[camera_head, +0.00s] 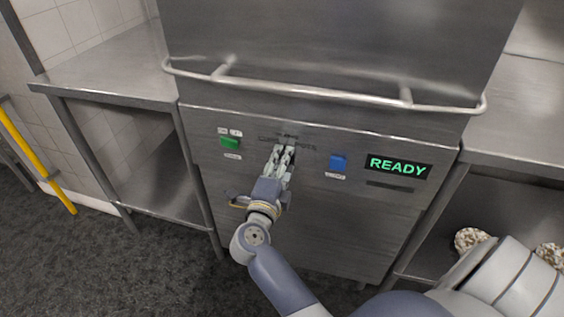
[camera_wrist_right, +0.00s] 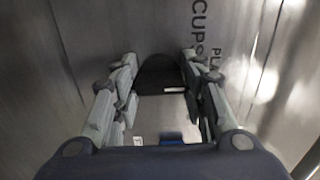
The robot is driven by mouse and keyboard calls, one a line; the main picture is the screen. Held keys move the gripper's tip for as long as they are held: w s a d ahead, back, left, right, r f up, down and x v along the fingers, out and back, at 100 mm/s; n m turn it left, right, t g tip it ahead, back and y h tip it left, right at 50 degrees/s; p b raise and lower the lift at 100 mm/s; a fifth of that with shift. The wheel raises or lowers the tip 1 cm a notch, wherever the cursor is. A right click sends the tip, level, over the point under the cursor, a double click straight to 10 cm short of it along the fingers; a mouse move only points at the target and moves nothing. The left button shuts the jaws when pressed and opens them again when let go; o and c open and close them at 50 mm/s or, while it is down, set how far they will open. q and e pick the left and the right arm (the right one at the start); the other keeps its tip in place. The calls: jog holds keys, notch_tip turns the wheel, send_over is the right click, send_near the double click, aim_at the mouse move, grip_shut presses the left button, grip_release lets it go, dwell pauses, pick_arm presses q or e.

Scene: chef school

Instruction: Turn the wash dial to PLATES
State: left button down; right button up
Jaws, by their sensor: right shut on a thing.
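The wash dial (camera_wrist_right: 158,76) is a black knob on the steel front of the machine, seen in the right wrist view between my fingers. A short white mark shows on it. Lettering beside the dial reads CUPS (camera_wrist_right: 198,36), with a partly cut-off label starting PLA (camera_wrist_right: 214,58). In the head view my right gripper (camera_head: 284,150) reaches the panel and covers most of the dial. My right gripper is shut on the dial, with a finger on each side. I cannot tell which label the mark points to. My left gripper is not in view.
A display (camera_head: 398,167) reads READY. A handle bar (camera_head: 310,93) crosses above the panel. Steel tables (camera_head: 105,75) flank the machine.

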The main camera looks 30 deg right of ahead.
jog(key=shift+f, duration=0.15)
dwell(0.3)
jog(key=o, duration=1.1)
jog(key=shift+s, duration=0.1)
